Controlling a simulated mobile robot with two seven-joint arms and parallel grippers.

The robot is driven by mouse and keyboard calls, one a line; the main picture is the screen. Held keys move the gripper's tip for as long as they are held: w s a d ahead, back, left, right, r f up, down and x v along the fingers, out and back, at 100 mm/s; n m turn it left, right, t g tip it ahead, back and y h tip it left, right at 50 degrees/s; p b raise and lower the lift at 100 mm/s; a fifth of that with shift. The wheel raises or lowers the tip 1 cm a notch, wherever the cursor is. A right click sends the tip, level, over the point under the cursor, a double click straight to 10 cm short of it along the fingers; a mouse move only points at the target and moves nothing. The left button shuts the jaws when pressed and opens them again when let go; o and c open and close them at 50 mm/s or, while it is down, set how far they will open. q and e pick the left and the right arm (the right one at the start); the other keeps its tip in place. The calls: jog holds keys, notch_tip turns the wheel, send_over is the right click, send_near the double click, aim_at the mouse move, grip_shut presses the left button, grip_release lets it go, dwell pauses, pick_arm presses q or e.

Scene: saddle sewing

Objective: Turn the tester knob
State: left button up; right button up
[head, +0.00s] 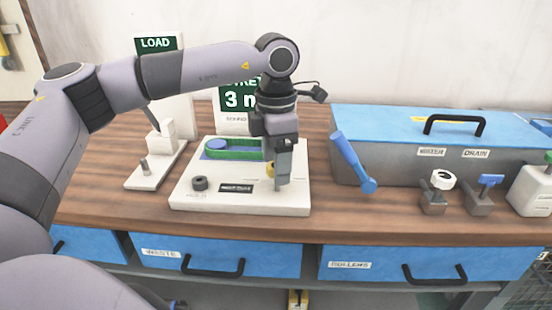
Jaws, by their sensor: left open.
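The tester is a white base plate (239,200) on the wooden bench, with a green belt loop and a blue disc at its back. A black round knob (200,183) stands at its front left. The right gripper is out of view.
A display sign (238,97) stands behind the tester, partly hidden by my arm. A blue-lidded box (434,130) stands to the right, with a blue-handled lever (352,160) at its left. Valves (437,190) stand in front of the box. A white stand (155,165) is left of the tester.

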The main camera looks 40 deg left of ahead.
pick_arm(q)
jog(key=c, duration=1.1)
jog(key=shift+o, duration=0.2)
